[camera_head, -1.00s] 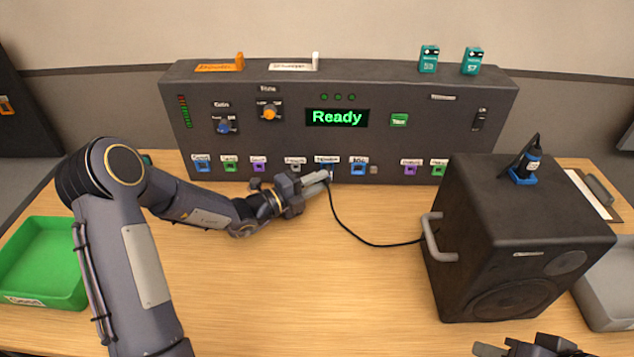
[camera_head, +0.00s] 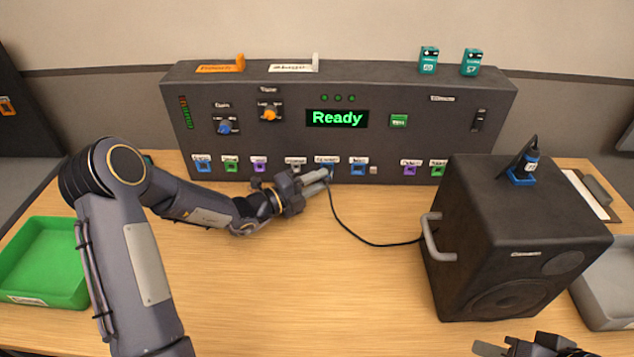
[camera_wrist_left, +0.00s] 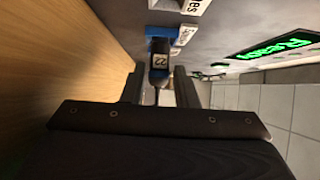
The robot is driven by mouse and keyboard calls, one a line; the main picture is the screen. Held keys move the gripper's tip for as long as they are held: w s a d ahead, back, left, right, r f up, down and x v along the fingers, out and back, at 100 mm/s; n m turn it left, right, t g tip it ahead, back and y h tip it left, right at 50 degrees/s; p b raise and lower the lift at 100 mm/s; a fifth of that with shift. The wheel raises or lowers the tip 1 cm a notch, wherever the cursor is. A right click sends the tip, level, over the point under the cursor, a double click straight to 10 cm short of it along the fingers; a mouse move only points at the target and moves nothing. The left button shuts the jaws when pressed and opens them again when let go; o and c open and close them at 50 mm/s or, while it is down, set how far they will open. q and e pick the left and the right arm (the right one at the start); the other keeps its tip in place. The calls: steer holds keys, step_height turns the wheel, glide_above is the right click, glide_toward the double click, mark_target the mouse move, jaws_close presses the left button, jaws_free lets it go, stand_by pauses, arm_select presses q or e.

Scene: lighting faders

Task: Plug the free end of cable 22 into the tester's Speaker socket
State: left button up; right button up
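The tester (camera_head: 300,140) is a wide dark panel with a green "Ready" display and a row of coloured sockets. The blue Speaker socket (camera_head: 327,168) is mid-row, partly behind my left gripper (camera_head: 325,178). In the left wrist view, the black plug labelled 22 (camera_wrist_left: 160,60) points straight at this blue socket (camera_wrist_left: 157,32) and meets it; depth of seating is hidden. My left fingers (camera_wrist_left: 162,82) stand parted on both sides of the plug's rear, with narrow gaps. Its cable (camera_head: 350,233) runs to the speaker box. My right gripper (camera_head: 535,347) is cut off at the bottom edge.
The black speaker box (camera_head: 515,240) with a grey handle stands at right, with another plug in its top. A green tray (camera_head: 40,262) is at left, a grey tray (camera_head: 605,285) at right. The table's middle front is clear.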

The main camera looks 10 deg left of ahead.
arm_select(q)
steer(key=o, duration=0.4)
steer(key=shift+w, duration=0.15)
steer(key=shift+o, duration=0.2)
